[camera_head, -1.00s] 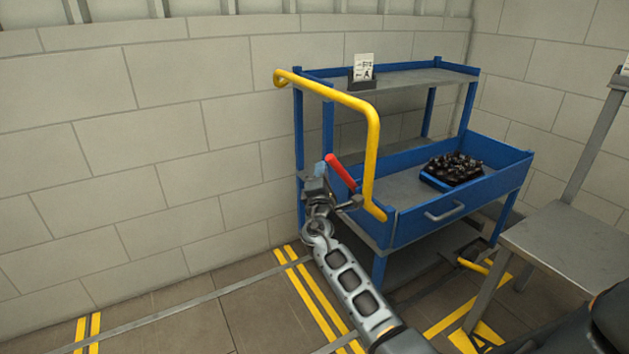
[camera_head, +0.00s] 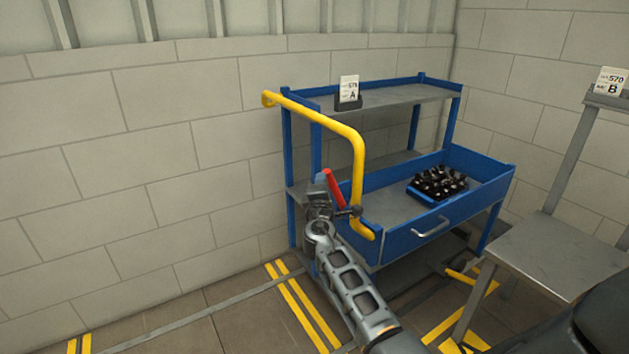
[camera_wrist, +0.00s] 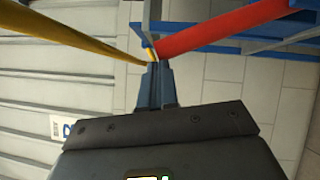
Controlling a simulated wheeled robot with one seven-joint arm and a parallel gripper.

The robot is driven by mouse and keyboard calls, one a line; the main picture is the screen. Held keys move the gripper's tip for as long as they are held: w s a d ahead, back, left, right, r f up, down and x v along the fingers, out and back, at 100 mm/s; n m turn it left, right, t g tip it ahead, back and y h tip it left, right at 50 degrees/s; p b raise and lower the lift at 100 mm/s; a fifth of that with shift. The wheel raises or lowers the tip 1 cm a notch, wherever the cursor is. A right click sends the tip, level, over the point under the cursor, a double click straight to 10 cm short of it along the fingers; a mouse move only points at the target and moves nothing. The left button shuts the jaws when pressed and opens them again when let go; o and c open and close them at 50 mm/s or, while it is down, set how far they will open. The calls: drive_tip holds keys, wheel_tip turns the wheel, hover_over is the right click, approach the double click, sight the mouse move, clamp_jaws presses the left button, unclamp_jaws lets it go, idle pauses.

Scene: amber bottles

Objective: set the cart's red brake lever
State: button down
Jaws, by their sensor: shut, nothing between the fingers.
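The blue cart (camera_head: 400,240) stands against the wall, with a yellow push handle (camera_head: 357,150) at its left end. The red brake lever (camera_head: 333,186) is beside the handle and leans up to the left. In the wrist view the lever (camera_wrist: 225,27) runs from the upper right down to my fingertips. My gripper (camera_head: 320,182) is shut and empty, close beside the lever on its left. In the wrist view its fingertips (camera_wrist: 152,68) are at the lever's near end. I cannot tell if they touch it.
Dark bottles (camera_head: 438,182) stand in a blue tray in the cart's drawer. A card marked A (camera_head: 348,88) stands on the top shelf. A grey metal table (camera_head: 555,255) with a B card (camera_head: 610,80) is at the right. Yellow floor lines (camera_head: 300,308) run beside the cart.

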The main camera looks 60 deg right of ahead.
sight(329, 173)
drive_tip(key=shift+s+d+r+m+y+p, duration=0.3)
drive_tip(key=shift+d+r+m+p, duration=0.1)
drive_tip(key=shift+d+r+p, duration=0.2)
drive_tip(key=shift+s+d+r+m+y+p, duration=0.2)
drive_tip(key=shift+s+d+r+m+p, duration=0.1)
drive_tip(key=shift+d+r+m+p, duration=0.2)
drive_tip(key=shift+s+d+r, duration=0.15)
drive_tip(key=shift+s+d, duration=0.4)
drive_tip(key=shift+d, duration=0.3)
